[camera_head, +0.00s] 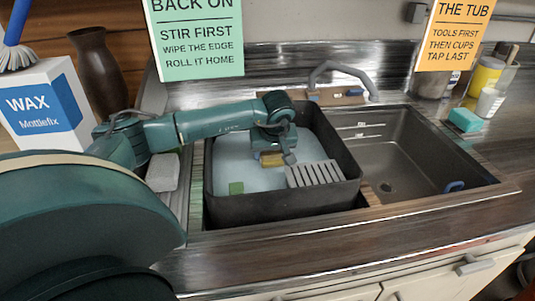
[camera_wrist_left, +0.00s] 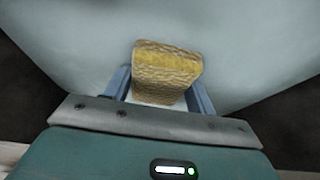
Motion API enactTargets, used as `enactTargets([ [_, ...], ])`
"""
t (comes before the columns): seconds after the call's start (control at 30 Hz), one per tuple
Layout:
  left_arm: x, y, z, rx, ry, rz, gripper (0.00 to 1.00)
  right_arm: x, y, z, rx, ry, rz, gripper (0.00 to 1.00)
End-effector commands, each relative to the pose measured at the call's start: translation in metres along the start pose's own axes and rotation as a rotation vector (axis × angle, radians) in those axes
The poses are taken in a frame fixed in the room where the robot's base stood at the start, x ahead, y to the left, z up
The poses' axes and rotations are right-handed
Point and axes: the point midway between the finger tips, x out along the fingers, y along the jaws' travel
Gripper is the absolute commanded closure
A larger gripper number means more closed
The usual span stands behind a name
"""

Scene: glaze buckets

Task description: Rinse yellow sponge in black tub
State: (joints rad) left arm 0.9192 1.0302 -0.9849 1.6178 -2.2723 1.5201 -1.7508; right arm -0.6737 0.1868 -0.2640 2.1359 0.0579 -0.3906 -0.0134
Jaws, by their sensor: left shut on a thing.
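The yellow sponge (camera_head: 272,159) is in my left gripper (camera_head: 272,157), inside the black tub (camera_head: 290,205). In the left wrist view the sponge (camera_wrist_left: 166,70) sits between the two blue-grey fingers of my left gripper (camera_wrist_left: 160,92), which is shut on it. The tub holds pale, cloudy water (camera_head: 229,155). The sponge is over or at the water; I cannot tell how deep it is. My right gripper is not in view.
A grey slotted block (camera_head: 315,173) and a green block (camera_head: 236,188) are in the tub. An empty sink basin (camera_head: 400,160) lies to the right. A grey faucet (camera_head: 343,68) stands behind. A teal sponge (camera_head: 466,120) and jars (camera_head: 487,78) are far right.

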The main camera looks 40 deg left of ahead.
Motion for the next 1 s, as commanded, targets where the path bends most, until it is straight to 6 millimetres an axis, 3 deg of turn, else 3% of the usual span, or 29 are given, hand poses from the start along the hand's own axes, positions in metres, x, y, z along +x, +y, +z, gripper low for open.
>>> enactTargets([
  [0.5, 0.000, -0.042, -0.001, -0.001, 0.001, -0.001, 0.63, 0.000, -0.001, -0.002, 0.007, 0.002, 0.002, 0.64],
  [1.0, -0.009, -0.043, -0.004, -0.001, 0.001, 0.001, 0.63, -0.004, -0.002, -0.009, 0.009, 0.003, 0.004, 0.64],
])
